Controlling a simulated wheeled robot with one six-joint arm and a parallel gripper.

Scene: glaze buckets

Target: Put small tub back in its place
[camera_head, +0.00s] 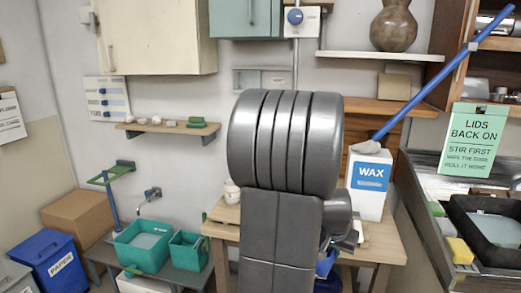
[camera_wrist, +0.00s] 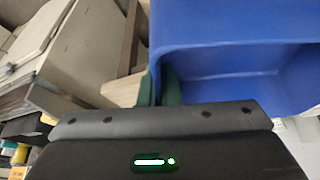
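A blue tub (camera_wrist: 215,75) fills the upper right of the wrist view, its open inside facing the camera. My gripper (camera_wrist: 158,88) has its dark green fingers on either side of the tub's left wall, and it appears shut on that wall. In the head view, only a small blue piece of the tub (camera_head: 325,265) shows beside my arm, below the wooden bench top. My arm hides most of the gripper and the tub there. I cannot tell whether the tub touches anything below it.
A wooden bench (camera_head: 380,243) holds a white WAX box (camera_head: 369,183). Green tubs (camera_head: 143,246) stand on a low grey bench at left, near a blue PAPER bin (camera_head: 53,262). A counter with a black tray (camera_head: 490,228) is at right. A blue pole (camera_head: 430,88) leans across the upper right.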

